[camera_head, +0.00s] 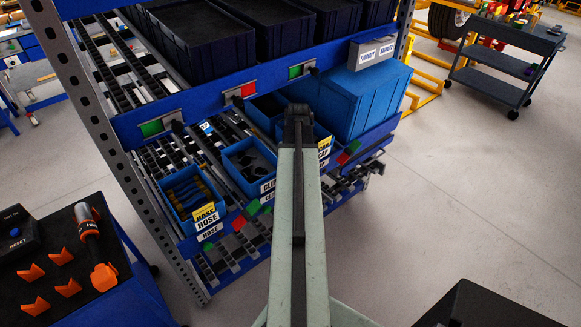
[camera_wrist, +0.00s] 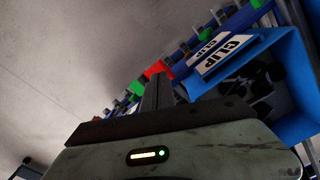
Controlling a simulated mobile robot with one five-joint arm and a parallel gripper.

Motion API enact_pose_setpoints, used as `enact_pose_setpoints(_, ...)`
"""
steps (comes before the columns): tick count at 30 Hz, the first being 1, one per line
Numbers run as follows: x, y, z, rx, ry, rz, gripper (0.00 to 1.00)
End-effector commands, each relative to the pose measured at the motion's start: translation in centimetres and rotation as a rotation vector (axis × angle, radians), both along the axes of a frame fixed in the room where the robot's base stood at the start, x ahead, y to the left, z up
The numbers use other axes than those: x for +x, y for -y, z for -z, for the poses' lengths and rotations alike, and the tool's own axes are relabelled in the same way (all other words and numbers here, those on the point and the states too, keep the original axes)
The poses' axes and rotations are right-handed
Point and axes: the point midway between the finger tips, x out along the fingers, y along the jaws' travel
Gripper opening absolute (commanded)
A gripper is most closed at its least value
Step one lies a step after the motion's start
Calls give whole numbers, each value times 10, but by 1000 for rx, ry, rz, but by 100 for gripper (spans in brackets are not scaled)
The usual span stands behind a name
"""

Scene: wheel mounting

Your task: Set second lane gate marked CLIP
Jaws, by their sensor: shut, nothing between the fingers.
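The CLIP bin (camera_head: 248,165) is blue, holds dark parts and sits on the sloped lower shelf. A CLIP label (camera_wrist: 213,52) on the rail shows beside the bin's own CLIP label in the wrist view. A red gate flag (camera_wrist: 157,69) stands on the rail near these labels, with a green flag (camera_wrist: 165,85) partly hidden beside it. Red (camera_head: 238,223) and green (camera_head: 252,207) flags also show below the bin in the head view. My gripper (camera_wrist: 157,92) is shut and empty, its dark fingers close to the red flag. I cannot tell whether they touch. My arm hides the fingers in the head view.
The HOSE bin (camera_head: 189,196) stands left of the CLIP bin. A large blue bin (camera_head: 362,90) is to the right, under the upper shelf with black bins (camera_head: 207,38). A tool bench (camera_head: 66,262) is at front left.

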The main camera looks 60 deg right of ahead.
Motion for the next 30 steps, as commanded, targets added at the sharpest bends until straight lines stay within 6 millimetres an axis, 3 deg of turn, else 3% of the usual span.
enact_pose_setpoints(30,0,0,39,0,0,-1,0)
